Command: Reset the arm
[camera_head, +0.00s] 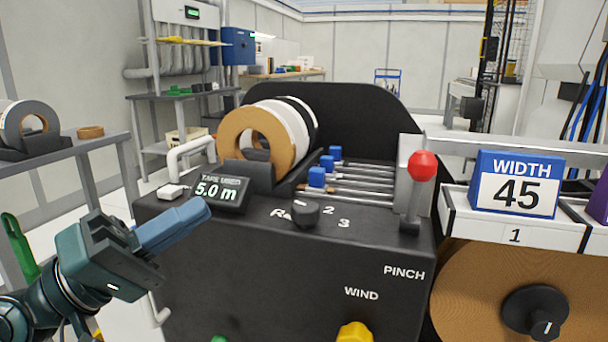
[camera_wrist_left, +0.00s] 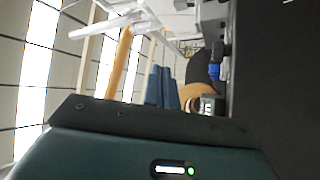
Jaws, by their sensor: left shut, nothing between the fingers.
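My left gripper (camera_head: 174,225) is at the lower left of the head view, with its blue fingers shut and empty. It points up and to the right, in front of the left end of a black edge banding machine (camera_head: 270,260). Its fingertips appear just below and left of the "TAPE USED 5.0 m" display (camera_head: 222,190); I cannot tell the exact gap. In the left wrist view the blue fingers (camera_wrist_left: 162,88) show at the middle, close together. My right gripper is in neither view.
Tape rolls (camera_head: 262,138) sit on the machine. A red-knobbed lever (camera_head: 422,167), a selector knob (camera_head: 305,214) and a yellow knob (camera_head: 354,332) stick out of it. A "WIDTH 45" sign (camera_head: 516,184) stands at right above a large brown roll (camera_head: 480,285). A rack (camera_head: 70,150) stands at left.

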